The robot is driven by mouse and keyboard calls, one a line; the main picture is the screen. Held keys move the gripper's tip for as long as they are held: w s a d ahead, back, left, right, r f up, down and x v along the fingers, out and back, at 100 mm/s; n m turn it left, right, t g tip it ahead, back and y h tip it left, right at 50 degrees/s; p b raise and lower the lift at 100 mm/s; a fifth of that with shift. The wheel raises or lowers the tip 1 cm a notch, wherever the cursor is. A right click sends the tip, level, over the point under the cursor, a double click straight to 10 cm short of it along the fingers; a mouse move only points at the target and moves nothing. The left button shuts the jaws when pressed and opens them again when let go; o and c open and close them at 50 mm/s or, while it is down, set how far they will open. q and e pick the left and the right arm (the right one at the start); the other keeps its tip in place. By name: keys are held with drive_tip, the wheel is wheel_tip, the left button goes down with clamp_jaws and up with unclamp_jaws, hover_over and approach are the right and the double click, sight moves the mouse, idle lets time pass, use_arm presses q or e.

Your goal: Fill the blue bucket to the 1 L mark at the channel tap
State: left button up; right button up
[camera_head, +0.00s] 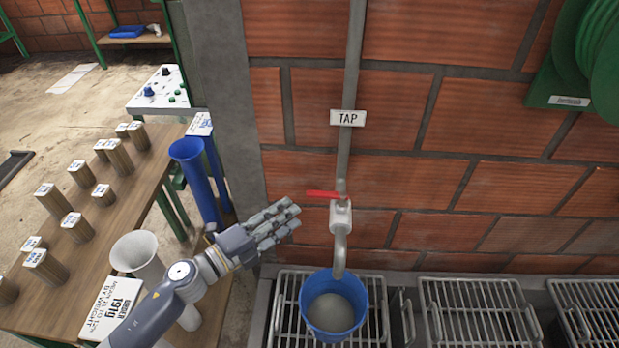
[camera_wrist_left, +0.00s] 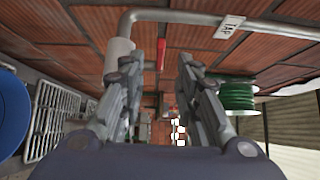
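The tap (camera_head: 341,218) stands on a pipe against the brick wall, its red lever (camera_head: 322,194) pointing left. The lever also shows in the left wrist view (camera_wrist_left: 161,54), beyond my fingers. The blue bucket (camera_head: 309,314) sits upright on a metal grate below the spout. Its inside looks grey; I cannot tell the water level, and no 1 L mark is legible. No stream is visible at the spout. The bucket's blue side shows in the left wrist view (camera_wrist_left: 12,115). My left gripper (camera_head: 292,212) is left of the tap, its fingertips near the lever's end, apart and empty (camera_wrist_left: 172,65). My right gripper is out of view.
A wooden table (camera_head: 120,226) with several labelled blocks stands at the left. A white funnel-like vessel (camera_head: 138,250) and a tall blue tube (camera_head: 200,180) are close to my left arm. More grates (camera_head: 480,310) lie to the right. A green hose reel (camera_head: 590,60) hangs upper right.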

sight(316, 198)
use_arm(q)
drive_tip(key=x, duration=0.2)
drive_tip(key=p+x, duration=0.1)
drive_tip(key=x, duration=0.1)
drive_tip(key=shift+d+r, duration=0.25)
drive_tip(key=shift+d, duration=0.2)
drive_tip(key=x, duration=0.3)
drive_tip(key=shift+w+a+f+p, duration=0.1)
drive_tip(key=shift+f+p, duration=0.1)
drive_tip(key=shift+p, duration=0.1)
drive_tip(key=shift+x, duration=1.25)
drive_tip(key=shift+w+f, duration=0.1)
drive_tip(key=shift+f, duration=0.05)
drive_tip(key=shift+c, duration=0.2)
clamp_jaws()
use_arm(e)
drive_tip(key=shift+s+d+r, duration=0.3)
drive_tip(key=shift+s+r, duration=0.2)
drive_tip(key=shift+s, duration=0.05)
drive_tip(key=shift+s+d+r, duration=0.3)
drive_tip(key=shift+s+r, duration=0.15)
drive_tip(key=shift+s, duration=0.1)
